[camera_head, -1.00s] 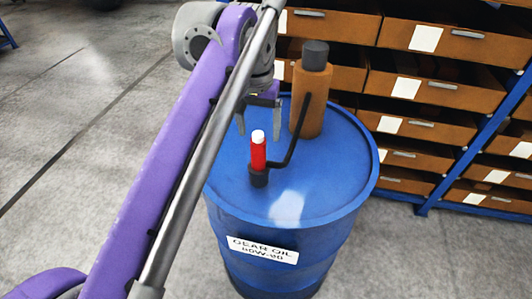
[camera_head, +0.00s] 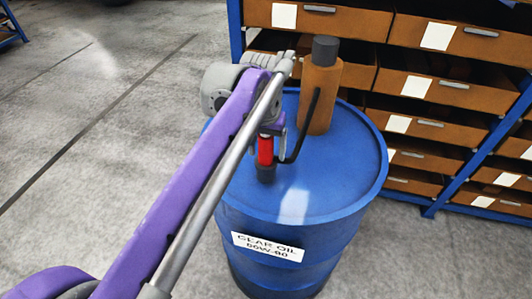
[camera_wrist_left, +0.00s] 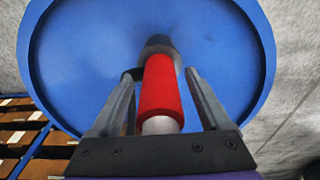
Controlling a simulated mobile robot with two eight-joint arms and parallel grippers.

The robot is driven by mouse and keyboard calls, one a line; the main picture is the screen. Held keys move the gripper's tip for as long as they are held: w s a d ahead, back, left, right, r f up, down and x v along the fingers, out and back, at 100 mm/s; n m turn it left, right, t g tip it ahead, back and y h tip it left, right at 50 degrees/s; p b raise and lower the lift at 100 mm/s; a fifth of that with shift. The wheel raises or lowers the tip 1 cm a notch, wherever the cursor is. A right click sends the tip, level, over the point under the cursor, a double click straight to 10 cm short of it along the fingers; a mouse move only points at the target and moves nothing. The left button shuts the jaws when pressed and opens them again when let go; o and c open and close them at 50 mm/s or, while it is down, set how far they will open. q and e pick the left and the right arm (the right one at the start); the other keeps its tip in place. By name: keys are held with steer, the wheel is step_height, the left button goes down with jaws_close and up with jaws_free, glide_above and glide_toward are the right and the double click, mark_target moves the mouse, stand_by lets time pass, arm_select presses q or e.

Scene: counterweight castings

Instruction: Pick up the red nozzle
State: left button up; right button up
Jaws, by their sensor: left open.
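The red nozzle (camera_head: 265,150) stands upright in a dark holder (camera_head: 266,173) on top of the blue drum. A black hose joins this holder to the orange-brown pump. In the left wrist view the nozzle (camera_wrist_left: 160,88) points its pale tip toward the palm. My left gripper (camera_wrist_left: 160,76) is open, with one finger on each side of the nozzle and gaps still showing. In the head view this gripper (camera_head: 270,142) comes down over the nozzle's top and hides its white tip. My right gripper is not in view.
The blue drum (camera_head: 325,190) carries a tall orange-brown pump (camera_head: 320,95) with a dark cap, close behind the nozzle. A blue rack with orange-brown drawers (camera_head: 435,90) stands behind and to the right. The grey floor (camera_head: 90,120) at left is mostly clear.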

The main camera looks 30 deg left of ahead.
arm_select(q)
steer(key=c, duration=1.2)
steer(key=shift+r, duration=0.15)
